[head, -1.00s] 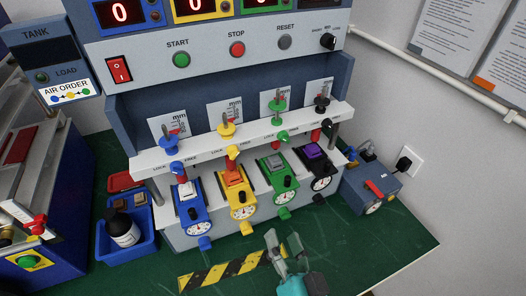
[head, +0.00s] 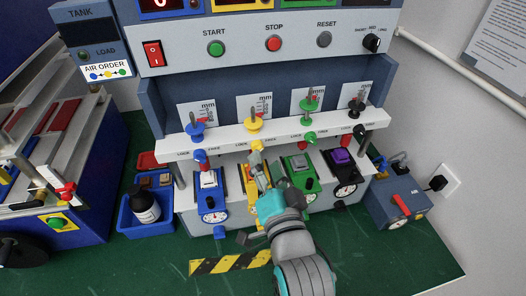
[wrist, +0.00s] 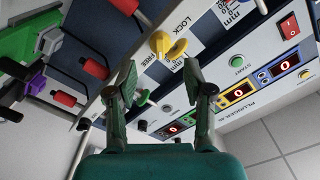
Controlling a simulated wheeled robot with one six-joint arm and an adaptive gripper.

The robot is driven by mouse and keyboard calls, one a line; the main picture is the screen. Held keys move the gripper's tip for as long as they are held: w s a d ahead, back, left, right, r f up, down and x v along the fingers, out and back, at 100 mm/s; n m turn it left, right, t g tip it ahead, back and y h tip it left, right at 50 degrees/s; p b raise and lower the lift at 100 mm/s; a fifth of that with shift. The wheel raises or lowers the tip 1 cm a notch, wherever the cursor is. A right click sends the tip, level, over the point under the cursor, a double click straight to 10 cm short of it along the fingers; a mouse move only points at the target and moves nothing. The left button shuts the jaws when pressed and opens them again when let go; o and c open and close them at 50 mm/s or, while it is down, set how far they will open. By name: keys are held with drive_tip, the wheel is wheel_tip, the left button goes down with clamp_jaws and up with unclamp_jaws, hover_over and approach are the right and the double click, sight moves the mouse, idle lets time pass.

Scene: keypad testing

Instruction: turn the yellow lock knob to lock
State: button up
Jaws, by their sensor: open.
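The yellow lock knob (head: 257,145) sits on the front edge of the white shelf, in the yellow column. In the wrist view the yellow lock knob (wrist: 178,49) shows between the LOCK and FREE labels, with a rounded yellow part (wrist: 160,42) beside it. My gripper (wrist: 160,73) is open and empty. Its two fingers are spread on either side of the line toward the knob, which appears ahead of the fingertips and apart from them. In the head view my gripper (head: 258,172) is just below and in front of the knob, partly covering the yellow unit (head: 246,186).
Blue, green and black dial units stand below the shelf (head: 225,141). A blue bin (head: 147,223) with a bottle is at left. Open green table (head: 400,262) lies at front right.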

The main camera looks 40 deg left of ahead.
sight(261, 150)
drive_tip(key=shift+x, duration=2)
clamp_jaws()
